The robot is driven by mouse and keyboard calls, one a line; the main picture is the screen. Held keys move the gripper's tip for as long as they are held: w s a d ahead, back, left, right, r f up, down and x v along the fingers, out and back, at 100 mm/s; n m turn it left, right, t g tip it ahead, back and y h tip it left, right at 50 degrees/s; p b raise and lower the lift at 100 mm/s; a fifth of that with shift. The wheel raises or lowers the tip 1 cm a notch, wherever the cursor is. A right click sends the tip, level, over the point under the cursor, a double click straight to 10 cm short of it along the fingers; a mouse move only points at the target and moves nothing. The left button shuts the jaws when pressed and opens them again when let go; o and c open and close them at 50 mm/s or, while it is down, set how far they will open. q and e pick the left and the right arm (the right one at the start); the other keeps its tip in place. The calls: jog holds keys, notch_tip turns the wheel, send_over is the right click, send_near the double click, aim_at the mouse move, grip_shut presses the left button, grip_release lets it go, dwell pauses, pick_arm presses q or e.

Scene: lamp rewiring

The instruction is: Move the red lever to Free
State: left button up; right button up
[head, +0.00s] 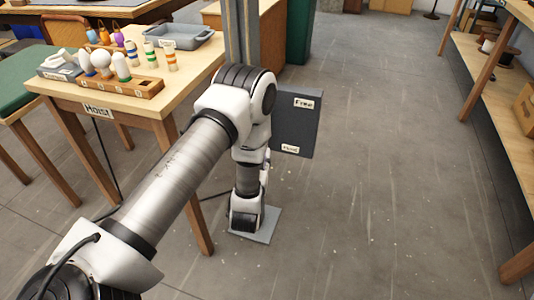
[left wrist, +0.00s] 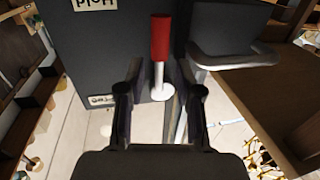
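The dark grey panel (head: 294,120) stands upright on a post beside the table, with a Free label (head: 303,103) near its top and a Hold label (head: 290,149) near its bottom. In the left wrist view, the red lever (left wrist: 160,38) has a red grip and a pale shaft, and its grip points towards the Hold label (left wrist: 96,4). The Free label (left wrist: 103,101) is at the opposite end there. My left gripper (left wrist: 160,93) is open, its two fingers on either side of the lever's lower shaft in the picture, with gaps visible. My arm hides the lever in the head view.
A wooden table (head: 140,102) with a Hoist label, a bulb rack (head: 130,88) and a grey tray (head: 180,37) stands left of the panel. Shelving (head: 505,85) lines the right side. The floor between is clear.

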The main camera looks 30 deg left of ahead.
aim_at(284, 127)
pick_arm(q)
jog(key=x, duration=0.7)
jog(key=shift+w+r, duration=0.1)
jog(key=shift+r, duration=0.15)
grip_shut()
